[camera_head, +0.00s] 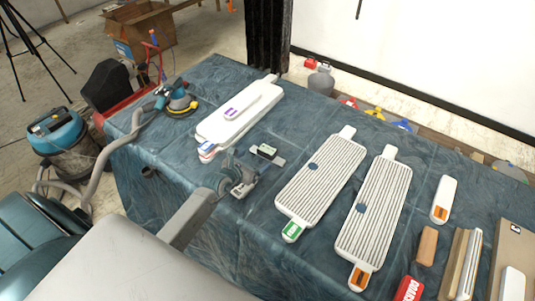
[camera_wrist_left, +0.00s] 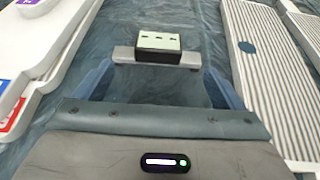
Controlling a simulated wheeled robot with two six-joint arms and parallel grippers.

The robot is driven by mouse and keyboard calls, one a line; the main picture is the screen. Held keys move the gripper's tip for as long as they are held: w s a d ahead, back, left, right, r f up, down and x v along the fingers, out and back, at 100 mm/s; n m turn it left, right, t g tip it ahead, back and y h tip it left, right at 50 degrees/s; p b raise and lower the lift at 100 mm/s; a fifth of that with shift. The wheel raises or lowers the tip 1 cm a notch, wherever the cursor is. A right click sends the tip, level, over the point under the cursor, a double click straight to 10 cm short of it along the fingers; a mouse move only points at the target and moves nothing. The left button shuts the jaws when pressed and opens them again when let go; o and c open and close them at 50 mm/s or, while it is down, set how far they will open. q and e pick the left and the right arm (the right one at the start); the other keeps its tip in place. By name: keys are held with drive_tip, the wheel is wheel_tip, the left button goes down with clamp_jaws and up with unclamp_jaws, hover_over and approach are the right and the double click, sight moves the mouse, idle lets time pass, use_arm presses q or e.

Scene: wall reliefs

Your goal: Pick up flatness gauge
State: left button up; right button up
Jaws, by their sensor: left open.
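The flatness gauge appears to be the small black-and-pale box on a light grey bar (camera_head: 267,153), lying on the cloth-covered table. In the left wrist view this gauge (camera_wrist_left: 158,49) lies straight ahead, beyond the fingertips, with its bar running crosswise. My left gripper (camera_head: 246,172) is open and empty, low over the table just on the near side of the gauge. In the left wrist view my left gripper (camera_wrist_left: 158,75) shows its two blue-grey fingers spread apart, with bare cloth between them. My right gripper is not in view.
A stack of white boards (camera_head: 240,112) lies left of the gauge. Two ribbed boards (camera_head: 322,175) (camera_head: 377,210) lie to its right. A sander (camera_head: 178,100) with a hose sits at the table's left end. Smaller blocks crowd the right. Bare cloth surrounds the gauge.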

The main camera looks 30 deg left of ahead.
sight(264, 153)
use_arm(q)
drive_tip(key=x, duration=0.3)
drive_tip(key=shift+w, duration=0.25)
drive_tip(key=x, duration=0.4)
drive_tip(key=shift+w+f, duration=0.2)
drive_tip(key=shift+w, duration=0.05)
drive_tip(key=shift+s+a+r, duration=0.1)
drive_tip(key=shift+c, duration=1.3)
drive_tip(key=c, duration=0.9)
